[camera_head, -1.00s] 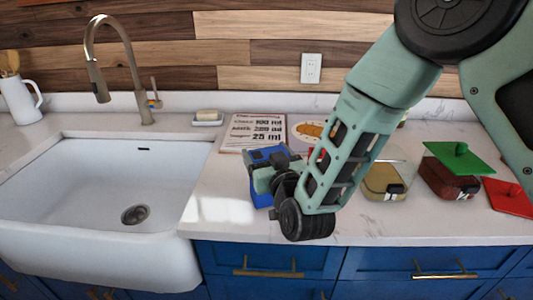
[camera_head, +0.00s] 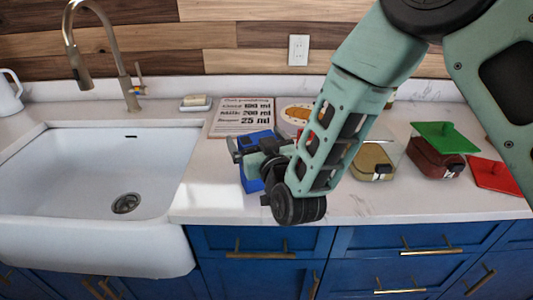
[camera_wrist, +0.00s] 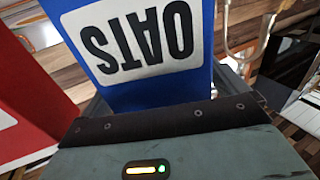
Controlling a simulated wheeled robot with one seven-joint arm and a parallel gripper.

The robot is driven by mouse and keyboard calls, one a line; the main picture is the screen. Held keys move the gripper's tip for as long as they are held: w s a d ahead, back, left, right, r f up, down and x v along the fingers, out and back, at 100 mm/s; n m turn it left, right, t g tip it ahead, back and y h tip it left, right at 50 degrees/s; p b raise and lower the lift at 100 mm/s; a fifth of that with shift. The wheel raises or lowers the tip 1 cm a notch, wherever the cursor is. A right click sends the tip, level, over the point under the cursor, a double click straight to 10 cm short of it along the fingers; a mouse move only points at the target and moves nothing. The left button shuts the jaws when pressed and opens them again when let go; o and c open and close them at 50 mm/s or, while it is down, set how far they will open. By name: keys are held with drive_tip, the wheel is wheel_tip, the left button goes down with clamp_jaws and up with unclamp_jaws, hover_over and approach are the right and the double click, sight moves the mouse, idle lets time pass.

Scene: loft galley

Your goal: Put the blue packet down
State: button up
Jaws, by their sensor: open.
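The blue packet (camera_head: 249,178) is on the pale counter right of the sink, partly hidden behind my gripper (camera_head: 256,150). My gripper is open, with its jaws at the packet; one finger shows past the packet's left side. I cannot tell whether the fingers touch it. In the wrist view the blue packet (camera_wrist: 150,88) is close up, its white label reading OATS upside down. Its base is hard to see in the head view.
A sink (camera_head: 95,170) lies left. A recipe board (camera_head: 242,117) stands behind the packet. A tan-filled container (camera_head: 372,160), a dark red container (camera_head: 432,158), a green lid (camera_head: 445,137) and a red lid (camera_head: 497,174) are right. A red packet (camera_wrist: 28,100) shows in the wrist view.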

drive_tip(key=s+d+f+n+g+b, duration=0.1)
drive_tip(key=s+d+f+g, duration=0.1)
drive_tip(key=s+g, duration=0.5)
drive_tip(key=s+d+f+n+g+b, duration=0.15)
drive_tip(key=s+g, duration=0.25)
drive_tip(key=s, duration=0.8)
drive_tip(key=s+d+r+g+h, duration=0.2)
drive_tip(key=s+d+g+h, duration=0.3)
drive_tip(key=s+d, duration=0.6)
drive_tip(key=shift+s+d+r+n+g+h, duration=0.3)
drive_tip(key=shift+s+n+g+h, duration=0.1)
drive_tip(key=shift+s+n, duration=0.05)
